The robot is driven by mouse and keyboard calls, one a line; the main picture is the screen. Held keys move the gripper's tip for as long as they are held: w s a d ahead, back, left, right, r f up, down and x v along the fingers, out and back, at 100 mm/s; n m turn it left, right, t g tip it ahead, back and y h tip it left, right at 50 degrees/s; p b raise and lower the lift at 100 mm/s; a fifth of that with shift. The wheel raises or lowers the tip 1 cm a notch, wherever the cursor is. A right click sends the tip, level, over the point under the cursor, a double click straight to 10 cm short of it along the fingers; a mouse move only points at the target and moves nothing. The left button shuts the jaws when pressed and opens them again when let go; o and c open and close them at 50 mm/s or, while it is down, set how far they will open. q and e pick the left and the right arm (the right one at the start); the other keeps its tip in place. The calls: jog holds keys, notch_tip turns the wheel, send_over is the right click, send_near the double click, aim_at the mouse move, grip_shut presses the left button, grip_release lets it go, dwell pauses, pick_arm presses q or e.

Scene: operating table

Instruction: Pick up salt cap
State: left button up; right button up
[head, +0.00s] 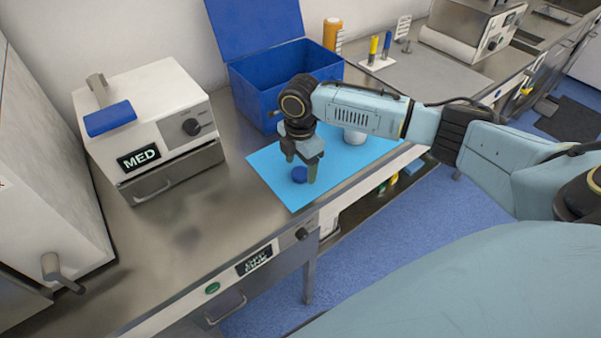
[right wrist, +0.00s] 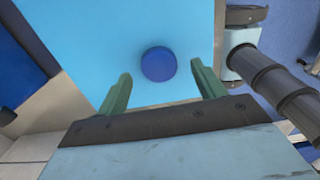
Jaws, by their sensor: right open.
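The salt cap (head: 299,174) is a small round dark blue cap lying on the light blue mat (head: 284,195). It also shows in the right wrist view (right wrist: 158,64), near the middle, on the bare mat. My right gripper (head: 301,170) is open over the cap and points down. In the right wrist view the cap appears between and slightly beyond the two green fingers of my right gripper (right wrist: 163,86), touching neither. A white round container (head: 355,136) stands on the mat, partly hidden behind my right arm. My left gripper is not in view.
An open blue box (head: 256,95) stands behind the mat. A white MED device (head: 145,115) is to the left. An orange bottle (head: 332,34) and a small rack (head: 378,62) stand at the back. The counter's front edge lies close to the mat.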

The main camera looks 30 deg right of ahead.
jog(key=shift+d+f, duration=0.1)
jog(key=shift+f, duration=0.85)
jog(key=shift+c, duration=0.3)
jog(key=c, duration=1)
jog(key=shift+r, duration=0.1)
